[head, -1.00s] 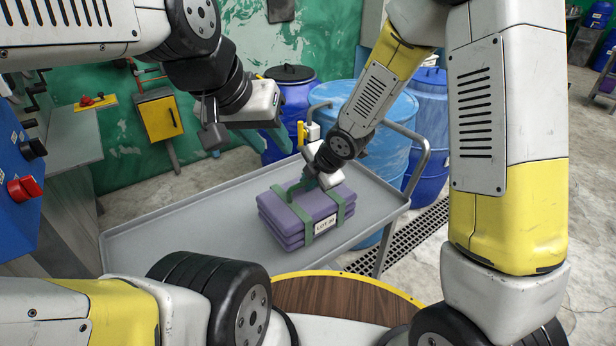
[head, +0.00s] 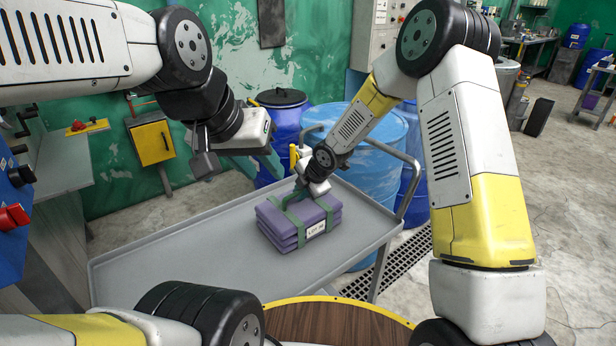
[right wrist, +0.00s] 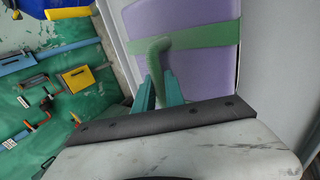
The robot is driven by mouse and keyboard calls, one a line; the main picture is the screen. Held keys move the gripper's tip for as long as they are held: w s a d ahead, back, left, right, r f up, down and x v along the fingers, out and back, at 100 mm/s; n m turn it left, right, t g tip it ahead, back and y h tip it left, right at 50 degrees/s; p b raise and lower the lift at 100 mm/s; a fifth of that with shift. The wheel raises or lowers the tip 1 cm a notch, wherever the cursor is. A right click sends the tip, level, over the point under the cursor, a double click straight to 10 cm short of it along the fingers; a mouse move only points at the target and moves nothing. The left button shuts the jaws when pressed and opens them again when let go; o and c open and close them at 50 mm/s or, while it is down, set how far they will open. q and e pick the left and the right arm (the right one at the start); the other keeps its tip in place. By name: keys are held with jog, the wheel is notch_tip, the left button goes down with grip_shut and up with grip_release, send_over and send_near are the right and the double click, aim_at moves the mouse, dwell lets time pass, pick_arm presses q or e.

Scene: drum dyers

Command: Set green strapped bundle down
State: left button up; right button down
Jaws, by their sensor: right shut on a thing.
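The bundle (head: 290,225) is a stack of folded purple cloth with green straps and a white label. In the head view it is at the right part of the grey trolley tray (head: 180,262). I cannot tell whether its underside touches the tray. My right gripper (head: 302,190) is above its far side, shut on the green strap handle (right wrist: 158,62). In the right wrist view the purple cloth (right wrist: 195,20) lies just beyond the fingers. My left gripper (head: 245,158) is open and empty, in the air behind and left of the bundle.
Blue drums (head: 279,110) and a large light-blue tub (head: 372,140) stand behind the tray. A trolley handle rail (head: 412,175) rises at its right end. The left half of the tray is bare. A round wooden top (head: 340,322) is in front.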

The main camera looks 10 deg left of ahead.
jog(key=shift+f, duration=0.15)
jog(key=c, duration=1.4)
grip_release()
